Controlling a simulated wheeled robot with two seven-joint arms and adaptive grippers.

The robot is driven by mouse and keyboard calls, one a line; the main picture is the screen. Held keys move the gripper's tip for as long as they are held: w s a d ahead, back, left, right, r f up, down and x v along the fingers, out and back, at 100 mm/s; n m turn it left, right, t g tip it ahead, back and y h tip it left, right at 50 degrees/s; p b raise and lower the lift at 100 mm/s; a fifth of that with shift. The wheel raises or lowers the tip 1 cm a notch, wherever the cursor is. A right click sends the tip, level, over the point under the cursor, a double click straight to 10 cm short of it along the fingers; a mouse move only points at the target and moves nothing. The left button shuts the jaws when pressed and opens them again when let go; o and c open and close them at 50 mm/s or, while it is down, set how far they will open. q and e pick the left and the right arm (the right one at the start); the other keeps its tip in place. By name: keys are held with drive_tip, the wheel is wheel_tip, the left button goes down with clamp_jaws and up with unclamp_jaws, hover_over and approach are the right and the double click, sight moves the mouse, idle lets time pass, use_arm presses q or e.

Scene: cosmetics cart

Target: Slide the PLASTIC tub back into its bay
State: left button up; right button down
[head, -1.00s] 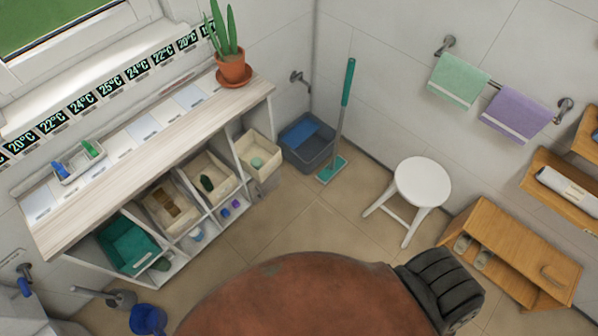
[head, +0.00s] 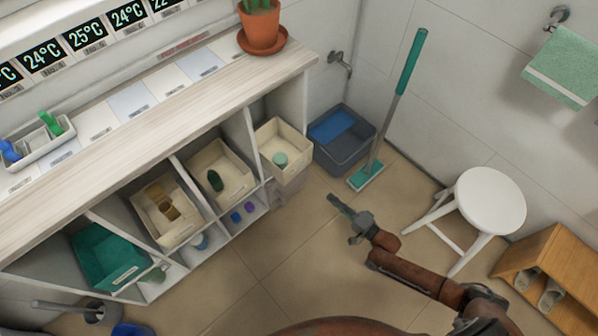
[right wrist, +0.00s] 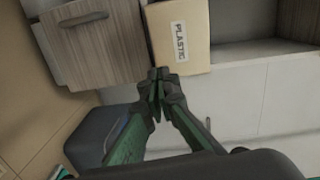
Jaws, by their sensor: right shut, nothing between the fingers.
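The cream PLASTIC tub (head: 290,167) is the rightmost tub in the shelf unit and sticks out past the shelf front. A mint-coloured round item (head: 280,160) lies in it. In the right wrist view its labelled wall, the PLASTIC tub (right wrist: 182,45), fills the top middle. My right gripper (head: 334,200) is shut and empty, to the right of the tub and in front of the bucket. In the right wrist view its fingertips (right wrist: 158,75) overlap the tub's lower corner; I cannot tell whether they touch. My left gripper is out of view.
A blue-grey bucket (head: 345,155) and a green mop (head: 400,80) stand on the right. A white stool (head: 490,200) stands farther right. Other tubs fill bays to the left. The floor in front is mostly clear.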

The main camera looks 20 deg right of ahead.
sight(299, 169)
drive_tip(key=shift+m+y, duration=0.3)
drive_tip(key=shift+m, duration=0.2)
drive_tip(key=b+x, duration=0.1)
drive_tip(key=x, duration=0.3)
drive_tip(key=r+b+x, duration=0.1)
drive_tip(key=b+x, duration=0.1)
drive_tip(key=x, duration=0.3)
drive_tip(key=b+x, duration=0.2)
drive_tip(key=x, duration=0.3)
drive_tip(key=shift+w+a+r, duration=0.15)
drive_tip(key=shift+w+r, duration=0.05)
drive_tip(key=shift+w, duration=0.05)
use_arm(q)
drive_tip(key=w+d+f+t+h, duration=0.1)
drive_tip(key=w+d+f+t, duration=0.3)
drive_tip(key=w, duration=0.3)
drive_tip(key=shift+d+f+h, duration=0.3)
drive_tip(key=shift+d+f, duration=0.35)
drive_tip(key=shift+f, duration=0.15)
use_arm(e)
drive_tip(key=shift+w+a+r, duration=0.1)
drive_tip(key=shift+w+r, duration=0.05)
drive_tip(key=shift+w, duration=0.15)
drive_tip(key=shift+t, duration=0.3)
